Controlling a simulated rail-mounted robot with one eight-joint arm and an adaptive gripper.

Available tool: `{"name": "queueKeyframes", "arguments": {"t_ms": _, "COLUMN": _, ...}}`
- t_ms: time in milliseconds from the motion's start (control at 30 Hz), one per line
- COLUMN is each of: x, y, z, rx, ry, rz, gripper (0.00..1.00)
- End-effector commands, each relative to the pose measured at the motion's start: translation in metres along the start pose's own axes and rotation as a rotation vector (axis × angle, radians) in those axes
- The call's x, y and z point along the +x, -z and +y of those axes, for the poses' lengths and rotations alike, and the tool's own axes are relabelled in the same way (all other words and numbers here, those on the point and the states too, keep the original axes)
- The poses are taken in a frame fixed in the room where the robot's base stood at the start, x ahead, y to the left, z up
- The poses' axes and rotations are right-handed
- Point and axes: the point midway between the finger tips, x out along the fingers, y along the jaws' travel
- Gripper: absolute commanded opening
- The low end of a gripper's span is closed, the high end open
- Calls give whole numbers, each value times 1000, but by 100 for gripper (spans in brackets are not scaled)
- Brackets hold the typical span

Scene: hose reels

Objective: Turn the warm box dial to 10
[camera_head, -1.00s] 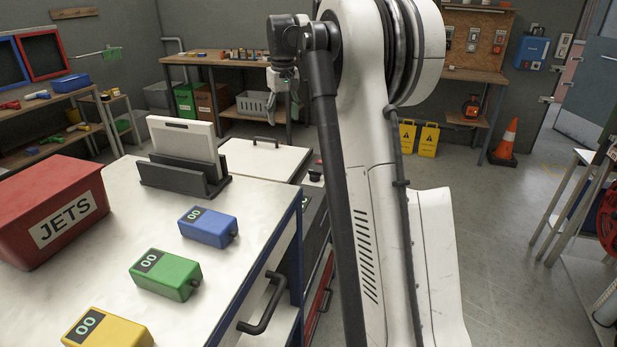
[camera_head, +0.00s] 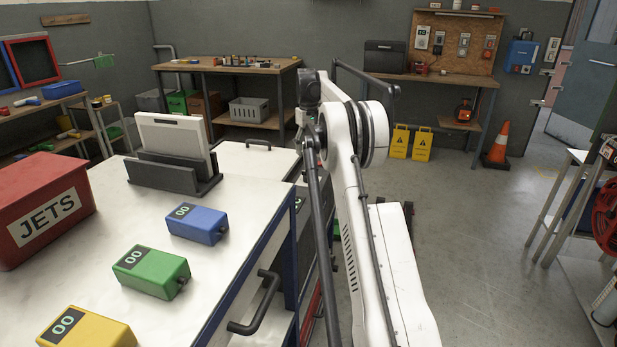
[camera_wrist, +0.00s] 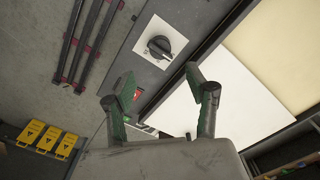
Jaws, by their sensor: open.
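In the wrist view, a dial with a black round knob (camera_wrist: 159,47) sits on a white square plate on a dark grey panel. Marks around the knob are too small to read. The panel borders a pale lid or top; in the head view, a box with a white lid (camera_head: 258,160) and a dark front stands behind the workbench. My gripper (camera_wrist: 160,84) is open and empty, its two green-faced fingers apart, with the knob beyond and between them in the picture. The knob is not touched. In the head view my arm hides the gripper and the dial.
A small red switch (camera_wrist: 137,94) sits on the panel near the left finger. The white-topped workbench (camera_head: 245,228) holds blue, green and yellow boxes and a red JETS bin (camera_head: 38,210). Yellow signs (camera_head: 411,142) and an orange cone (camera_head: 496,146) stand on the floor.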

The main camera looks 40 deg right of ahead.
Motion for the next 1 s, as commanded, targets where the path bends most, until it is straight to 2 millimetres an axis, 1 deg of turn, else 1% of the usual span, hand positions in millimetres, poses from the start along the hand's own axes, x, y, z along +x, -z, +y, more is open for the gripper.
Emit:
{"name": "queueKeyframes", "arguments": {"t_ms": 33, "x": 12, "y": 0, "z": 0, "rx": 0, "ry": 0, "rz": 0, "gripper": 51}}
{"name": "queueKeyframes", "arguments": {"t_ms": 200, "x": 44, "y": 0, "z": 0, "rx": 0, "ry": 0, "rz": 0, "gripper": 51}}
{"name": "queueKeyframes", "arguments": {"t_ms": 400, "x": 79, "y": 0, "z": 0, "rx": 0, "ry": 0, "rz": 0, "gripper": 51}}
{"name": "queueKeyframes", "arguments": {"t_ms": 500, "x": 94, "y": 0, "z": 0, "rx": 0, "ry": 0, "rz": 0, "gripper": 51}}
{"name": "queueKeyframes", "arguments": {"t_ms": 600, "x": 104, "y": 0, "z": 0, "rx": 0, "ry": 0, "rz": 0, "gripper": 51}}
{"name": "queueKeyframes", "arguments": {"t_ms": 700, "x": 110, "y": 0, "z": 0, "rx": 0, "ry": 0, "rz": 0, "gripper": 51}}
{"name": "queueKeyframes", "arguments": {"t_ms": 1000, "x": 113, "y": 0, "z": 0, "rx": 0, "ry": 0, "rz": 0, "gripper": 51}}
